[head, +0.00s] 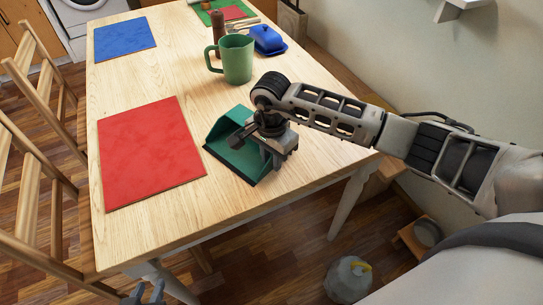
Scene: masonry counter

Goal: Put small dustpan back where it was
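A small green dustpan (229,127) lies on the wooden table (175,75) near its right front edge, its open side toward the lower left. My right gripper (259,151) is low over the dustpan's right, back part and hides it, including any handle. Its fingers look set around that part, but whether they close on it does not show. My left gripper (145,294) is at the bottom edge of the picture, below the table's front edge. Its two tips show apart with nothing between them.
A red mat (150,150) lies left of the dustpan, a blue mat (125,37) farther back. A green jug (237,60), a pepper mill (218,30) and a blue butter dish (267,40) stand behind. Wooden chairs (35,170) line the left side. A kettle-like object (346,283) is on the floor.

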